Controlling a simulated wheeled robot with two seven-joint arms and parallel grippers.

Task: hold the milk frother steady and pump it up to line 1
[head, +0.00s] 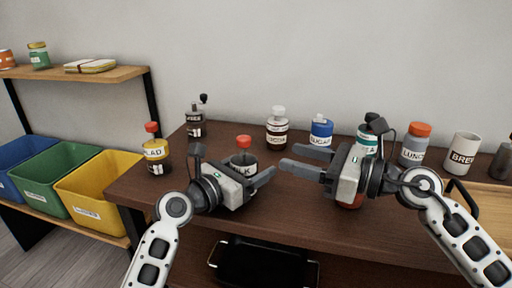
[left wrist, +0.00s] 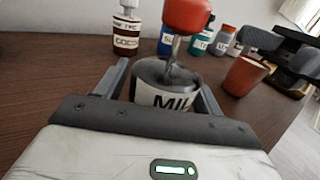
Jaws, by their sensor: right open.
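The milk frother (head: 243,164) stands on the dark table, with a black top, a white label reading MILK and a red knob (head: 243,141). In the left wrist view, the frother (left wrist: 168,97) sits between my fingers, its red knob (left wrist: 188,14) raised on a metal rod. My left gripper (head: 268,176) is shut on the frother's body, one finger on each side. My right gripper (head: 288,157) is open and empty, to the right of the frother, its fingers pointing left toward it. I cannot read any line marks on the frother.
A red cup (left wrist: 247,75) stands right of the frother, mostly hidden by my right gripper in the head view. Behind are a cocoa bottle (head: 277,130), a blue sugar jar (head: 321,131) and a lunch jar (head: 414,147). A yellow-labelled bottle (head: 156,150) stands left.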

